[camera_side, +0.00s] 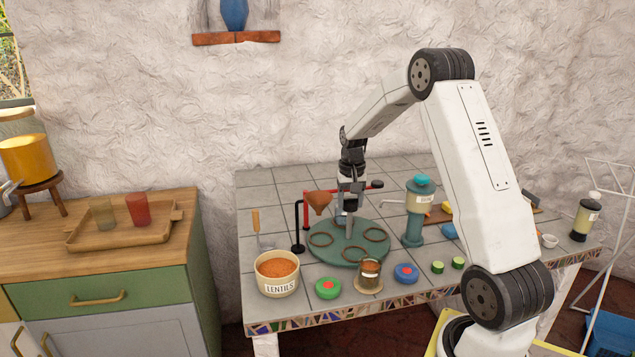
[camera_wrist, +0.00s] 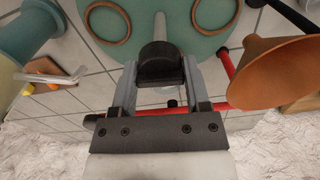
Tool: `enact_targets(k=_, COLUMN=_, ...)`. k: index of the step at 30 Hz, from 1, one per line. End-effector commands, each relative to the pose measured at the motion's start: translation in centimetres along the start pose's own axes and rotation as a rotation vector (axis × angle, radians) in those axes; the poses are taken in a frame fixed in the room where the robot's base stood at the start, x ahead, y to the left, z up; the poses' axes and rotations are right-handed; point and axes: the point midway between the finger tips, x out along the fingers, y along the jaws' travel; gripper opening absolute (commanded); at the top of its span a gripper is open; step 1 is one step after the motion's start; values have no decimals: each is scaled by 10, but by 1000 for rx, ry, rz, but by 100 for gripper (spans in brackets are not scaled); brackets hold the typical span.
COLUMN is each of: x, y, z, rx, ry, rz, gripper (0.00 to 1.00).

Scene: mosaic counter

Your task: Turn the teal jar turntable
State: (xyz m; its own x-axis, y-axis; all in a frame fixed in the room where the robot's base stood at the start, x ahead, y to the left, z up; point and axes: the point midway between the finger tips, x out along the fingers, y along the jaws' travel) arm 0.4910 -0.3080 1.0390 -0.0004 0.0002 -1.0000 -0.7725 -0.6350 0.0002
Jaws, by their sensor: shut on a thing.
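The teal jar turntable (camera_side: 345,255) is a flat round disc on the tiled counter, with several brown ring outlines on top. A grey post (camera_side: 350,226) stands on it below my gripper (camera_side: 350,204). In the wrist view, the turntable (camera_wrist: 150,47) fills the top middle, with the post (camera_wrist: 160,26) rising toward me. My gripper (camera_wrist: 160,70) is shut on a dark knob (camera_wrist: 159,56) at the post's near end, a finger on each side. The fingers hide part of the knob. No jar stands on the rings that I can see.
A brown funnel (camera_side: 319,201) on a red-armed stand is close left of my gripper. A teal pump dispenser (camera_side: 414,212) stands to the right.

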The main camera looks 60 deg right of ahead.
Motion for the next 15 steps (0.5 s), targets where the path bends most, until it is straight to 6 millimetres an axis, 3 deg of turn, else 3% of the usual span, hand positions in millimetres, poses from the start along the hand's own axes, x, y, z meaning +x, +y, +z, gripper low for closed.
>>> enact_targets(k=15, x=-1, y=0, z=0, rx=246, ry=1, rz=-1, gripper=0)
